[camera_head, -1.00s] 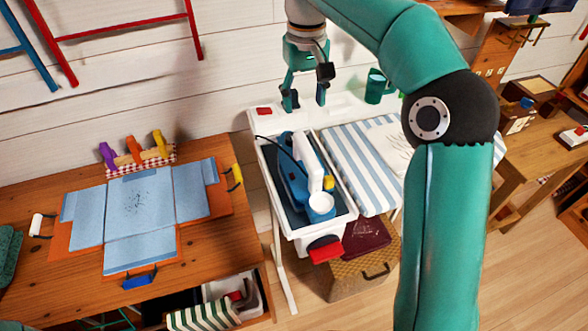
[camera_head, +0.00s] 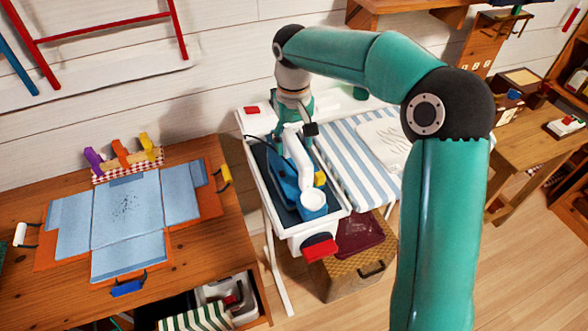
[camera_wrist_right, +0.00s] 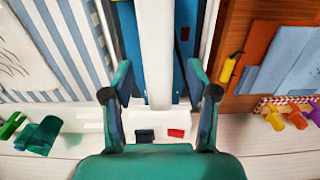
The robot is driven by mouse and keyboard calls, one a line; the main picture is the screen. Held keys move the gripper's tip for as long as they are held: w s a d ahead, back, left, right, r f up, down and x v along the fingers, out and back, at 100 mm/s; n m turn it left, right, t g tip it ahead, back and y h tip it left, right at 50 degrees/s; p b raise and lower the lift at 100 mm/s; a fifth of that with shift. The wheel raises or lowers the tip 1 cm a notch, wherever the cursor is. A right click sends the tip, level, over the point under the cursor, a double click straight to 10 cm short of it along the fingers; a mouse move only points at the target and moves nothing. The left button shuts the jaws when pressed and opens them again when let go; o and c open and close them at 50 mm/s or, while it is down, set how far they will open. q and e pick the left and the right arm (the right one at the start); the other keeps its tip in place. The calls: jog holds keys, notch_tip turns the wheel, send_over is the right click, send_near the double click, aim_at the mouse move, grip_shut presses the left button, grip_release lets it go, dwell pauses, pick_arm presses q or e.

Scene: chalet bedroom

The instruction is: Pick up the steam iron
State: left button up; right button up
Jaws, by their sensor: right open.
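The steam iron (camera_head: 284,175) is blue with a white handle and rests on the dark pad of a white tray (camera_head: 335,226) at the left end of the ironing board. My right gripper (camera_head: 292,128) is lowered over the back end of the iron. In the right wrist view my right gripper (camera_wrist_right: 158,82) is open, one finger on each side of the iron's white handle (camera_wrist_right: 156,45); gaps show beside the handle. The fingertips are partly hidden behind the handle in the head view. My left gripper is not in view.
The striped ironing board (camera_head: 350,160) lies right of the tray, with a folded white cloth (camera_head: 385,142) on it. A wooden table (camera_head: 190,250) with blue fabric stands at left. A wicker case (camera_head: 350,275) sits below. A wall rises close behind.

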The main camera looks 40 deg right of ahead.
notch_tip(320, 180, down, 3)
jog(key=shift+d+f, duration=0.1)
jog(key=shift+f, duration=0.05)
grip_shut()
dwell(0.4)
